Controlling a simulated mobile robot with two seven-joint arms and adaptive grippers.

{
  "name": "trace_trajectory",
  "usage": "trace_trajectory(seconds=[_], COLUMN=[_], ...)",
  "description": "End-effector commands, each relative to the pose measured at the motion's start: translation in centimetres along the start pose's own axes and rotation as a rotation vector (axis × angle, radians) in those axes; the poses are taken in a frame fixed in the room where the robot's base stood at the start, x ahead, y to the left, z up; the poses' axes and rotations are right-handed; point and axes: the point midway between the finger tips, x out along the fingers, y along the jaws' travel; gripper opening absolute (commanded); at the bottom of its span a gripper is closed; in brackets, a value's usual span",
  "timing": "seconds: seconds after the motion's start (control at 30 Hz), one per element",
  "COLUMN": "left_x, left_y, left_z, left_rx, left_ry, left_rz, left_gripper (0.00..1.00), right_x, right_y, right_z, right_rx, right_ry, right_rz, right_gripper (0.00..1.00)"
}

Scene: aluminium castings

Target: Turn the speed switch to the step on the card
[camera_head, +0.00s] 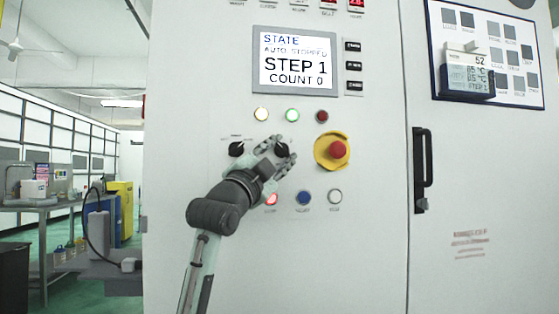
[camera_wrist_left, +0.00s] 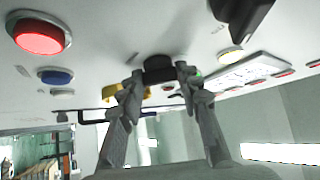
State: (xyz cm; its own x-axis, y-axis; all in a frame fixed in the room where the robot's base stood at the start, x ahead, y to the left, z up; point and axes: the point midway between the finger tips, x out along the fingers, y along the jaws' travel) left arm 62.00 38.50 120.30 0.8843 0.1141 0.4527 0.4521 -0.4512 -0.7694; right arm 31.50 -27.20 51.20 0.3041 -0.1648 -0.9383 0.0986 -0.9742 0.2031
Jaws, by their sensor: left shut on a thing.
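The speed switch, a black rotary knob (camera_head: 282,148), sits on the light panel below the round lamps. My left gripper (camera_head: 284,158) is at this knob and partly covers it. In the left wrist view the fingers (camera_wrist_left: 159,76) are shut on the black knob (camera_wrist_left: 158,62), one on each side. The knob's pointer direction and its labels cannot be read. The card (camera_head: 467,72) is in a dark holder on the right door; its last line seems to read STEP 1. The display (camera_head: 295,62) reads AUTO STOPPED, STEP 1, COUNT 0. My right gripper is not in view.
A second black switch (camera_head: 236,149) is close left of the gripper. A red emergency button (camera_head: 338,149) on a yellow base is close right. A lit red button (camera_head: 271,198), a blue button (camera_head: 303,198) and a white one (camera_head: 335,197) lie below. A door handle (camera_head: 422,170) stands out further right.

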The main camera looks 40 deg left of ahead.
Motion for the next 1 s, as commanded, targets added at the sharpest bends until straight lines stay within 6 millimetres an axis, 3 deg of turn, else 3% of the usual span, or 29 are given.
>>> trace_trajectory(seconds=[0.33,0.77,0.8,0.93,1.0], left_x=[0.0,0.0,0.0,0.0,0.0], left_y=[0.3,0.3,0.3,0.3,0.2], left_z=[0.1,0.0,0.0,0.0,0.0], left_rx=[-0.071,-0.078,-0.078,-0.077,-0.077], left_ry=[-0.002,-0.002,-0.002,-0.002,-0.002], left_rz=[-0.067,-0.073,-0.073,-0.073,-0.074], left_gripper=[0.05,0.05,0.36,0.52,0.55], right_x=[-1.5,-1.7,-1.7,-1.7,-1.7], right_y=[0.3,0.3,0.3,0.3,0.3], right_z=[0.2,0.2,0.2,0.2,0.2], right_rx=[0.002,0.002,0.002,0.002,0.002], right_ry=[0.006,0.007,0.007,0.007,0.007], right_rz=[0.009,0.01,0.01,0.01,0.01], right_gripper=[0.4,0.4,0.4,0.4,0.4])
